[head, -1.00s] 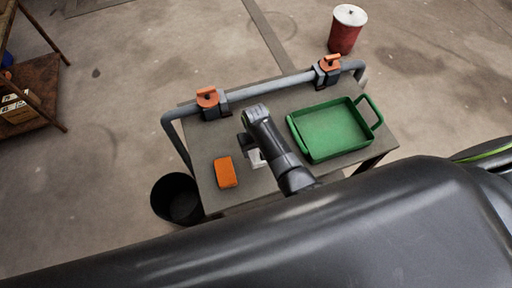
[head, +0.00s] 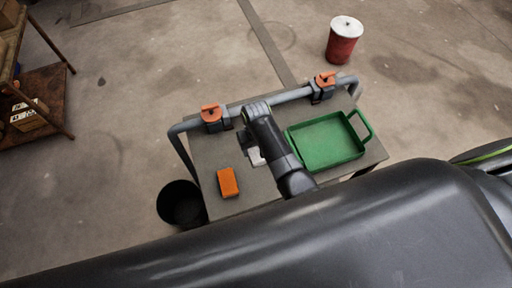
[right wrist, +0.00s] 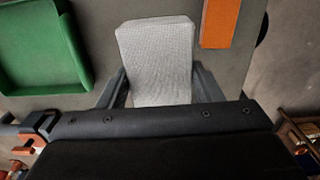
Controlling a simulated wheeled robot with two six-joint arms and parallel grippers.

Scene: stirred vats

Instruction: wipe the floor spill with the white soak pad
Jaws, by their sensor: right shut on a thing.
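The white soak pad (right wrist: 158,58) is between the fingers of my right gripper (right wrist: 160,88) in the right wrist view, with a finger against each side. In the head view only a small pale part of the pad (head: 257,157) shows beside my right gripper (head: 250,145), over the cart top; my arm hides the rest. I cannot tell whether the pad touches the cart top. No spill stands out clearly on the floor; there are only darker stains and a faint ring. My left gripper is not in view.
The grey cart (head: 207,150) has a tube handle with orange-topped clamps. On it are an orange block (head: 228,182) and a green tray (head: 326,142). A black bin (head: 181,204) stands left of it. A red can with white lid (head: 342,40) stands behind. A rusty shelf (head: 42,92) is far left.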

